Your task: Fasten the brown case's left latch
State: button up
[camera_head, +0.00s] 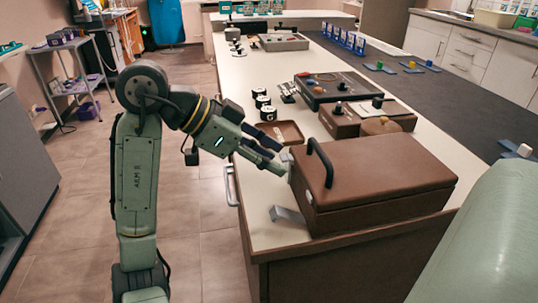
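The brown case (390,172) stands lid down at the near end of the long counter, with a black handle (320,163) at its left side. A grey metal latch plate (288,215) sticks out at an angle from the near part of that side. A second pale metal piece (287,156), apparently the far latch, shows at the far part, right by my fingertips. My gripper (273,160) reaches in from the left, with its fingertips at or very close to this piece. Contact and the exact finger gap are too small to tell.
A small brown tray (281,132), black-and-white canisters (267,112) and a brown box (366,118) with a round lid nearby sit beyond the case. A dark panel box (340,87) is farther back. A green padded surface (480,250) fills the lower right.

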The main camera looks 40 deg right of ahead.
jog(key=v, duration=1.2)
dwell(0.3)
